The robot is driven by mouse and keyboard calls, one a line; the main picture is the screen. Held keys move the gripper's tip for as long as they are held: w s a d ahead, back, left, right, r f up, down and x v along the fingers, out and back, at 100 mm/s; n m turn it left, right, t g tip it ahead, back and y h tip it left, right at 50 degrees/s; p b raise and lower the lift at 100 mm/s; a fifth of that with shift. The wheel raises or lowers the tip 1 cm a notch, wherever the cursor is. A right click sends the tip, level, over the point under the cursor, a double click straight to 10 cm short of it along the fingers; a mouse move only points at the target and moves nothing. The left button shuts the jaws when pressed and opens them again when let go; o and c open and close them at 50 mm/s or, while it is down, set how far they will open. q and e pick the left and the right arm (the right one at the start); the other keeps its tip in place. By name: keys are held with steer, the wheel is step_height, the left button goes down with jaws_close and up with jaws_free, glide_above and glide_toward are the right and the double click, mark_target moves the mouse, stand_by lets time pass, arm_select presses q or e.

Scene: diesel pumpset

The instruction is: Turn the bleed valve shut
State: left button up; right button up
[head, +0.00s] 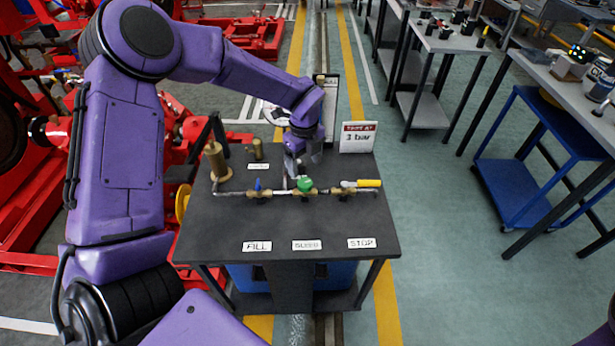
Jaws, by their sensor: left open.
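The bleed valve is the middle valve on the brass pipe (277,193) on the dark table; its round green knob (305,184) sits above the label "BLEED" (307,245). My left gripper (302,162) is open and points down just behind and above the green knob. I cannot tell whether a fingertip touches it. A blue-handled valve (258,185) is to the left, in line with the label "FILL". A yellow lever (368,183) lies sideways to the right, in line with the label "STOP". My right gripper is out of view.
A sign reading "TEST AT 3 bar" (358,138) stands at the table's back right. Brass fittings (216,160) stand at the back left. Red machinery (25,190) is at the left.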

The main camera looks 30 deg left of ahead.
mark_target(305, 182)
arm_select(q)
steer(key=f, duration=0.4)
steer(key=f+p, duration=0.1)
steer(key=f, duration=0.2)
steer(key=shift+w+a, duration=0.2)
steer(key=shift+w, duration=0.05)
steer(key=shift+f, duration=0.15)
steer(key=shift+s+d, duration=0.1)
steer(key=shift+s, duration=0.1)
steer(key=shift+c, duration=0.3)
steer(key=shift+w, duration=0.1)
steer(key=c, duration=1)
